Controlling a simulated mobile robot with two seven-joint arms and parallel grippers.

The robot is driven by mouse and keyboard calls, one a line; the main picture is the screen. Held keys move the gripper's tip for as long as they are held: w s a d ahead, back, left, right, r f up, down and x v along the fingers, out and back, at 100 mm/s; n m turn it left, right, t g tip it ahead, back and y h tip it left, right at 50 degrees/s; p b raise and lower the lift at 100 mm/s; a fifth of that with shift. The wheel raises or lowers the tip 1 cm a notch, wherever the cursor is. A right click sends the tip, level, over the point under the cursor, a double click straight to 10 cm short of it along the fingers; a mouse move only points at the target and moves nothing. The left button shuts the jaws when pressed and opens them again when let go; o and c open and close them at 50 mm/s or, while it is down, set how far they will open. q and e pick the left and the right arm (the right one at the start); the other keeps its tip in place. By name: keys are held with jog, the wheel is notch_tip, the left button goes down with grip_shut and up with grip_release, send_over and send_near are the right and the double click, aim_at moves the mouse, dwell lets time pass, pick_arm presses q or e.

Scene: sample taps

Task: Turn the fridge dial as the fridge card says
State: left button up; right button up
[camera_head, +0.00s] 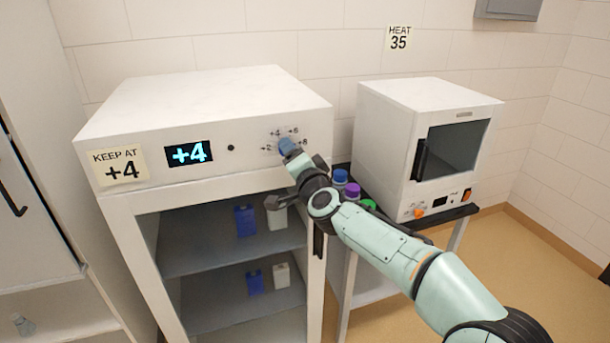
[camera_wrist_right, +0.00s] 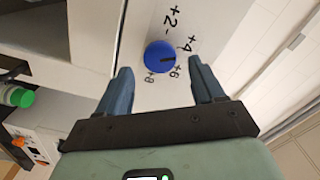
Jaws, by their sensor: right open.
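The white fridge (camera_head: 215,105) has an open front, and its card (camera_head: 119,167) reads "KEEP AT +4". Its display (camera_head: 188,153) shows +4. The blue round dial (camera_wrist_right: 159,56) shows in the right wrist view, with +2, +4, +6 and +8 printed around it. Its dark pointer mark faces the side with +4 and +6; I cannot tell exactly which. My right gripper (camera_wrist_right: 160,66) is open, one finger on each side of the dial, apparently not gripping it. In the head view the right gripper (camera_head: 291,151) partly hides the dial. My left gripper is not in view.
A white oven (camera_head: 388,140) stands on a stand at the right, below a card (camera_head: 398,38) reading "HEAT 35". Blue, purple and green caps show beside it, partly behind my right arm. Blue and white containers stand on the fridge shelves.

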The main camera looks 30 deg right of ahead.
jog(key=v, duration=1)
jog(key=shift+s+b, duration=0.15)
jog(key=shift+b, duration=0.3)
jog(key=shift+a+f, duration=0.1)
